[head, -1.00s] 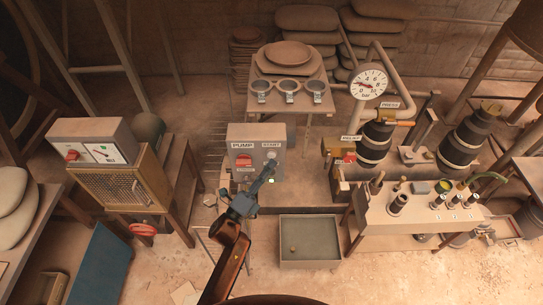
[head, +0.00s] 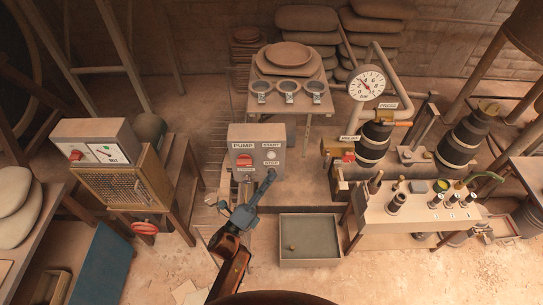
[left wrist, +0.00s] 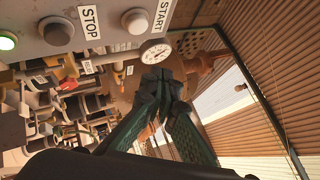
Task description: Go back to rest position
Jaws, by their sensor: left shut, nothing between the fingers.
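My left gripper (head: 268,177) is shut and empty in front of the lower right of the grey pump control box (head: 257,140). Its fingers point up and to the right. I cannot tell whether they touch the box. In the left wrist view the closed fingertips (left wrist: 162,75) are apart from the START button (left wrist: 135,20) and the STOP button (left wrist: 55,31). A lit green lamp (left wrist: 7,41) shows at that view's left edge. The lamp is hidden behind the gripper in the head view. My right gripper is not in view.
A grey open tray (head: 309,263) stands on the floor right of my left arm. A workbench (head: 410,217) with several fittings is further right. A cabinet with a mesh front (head: 110,188) stands left. The pressure gauge (head: 366,83) is behind.

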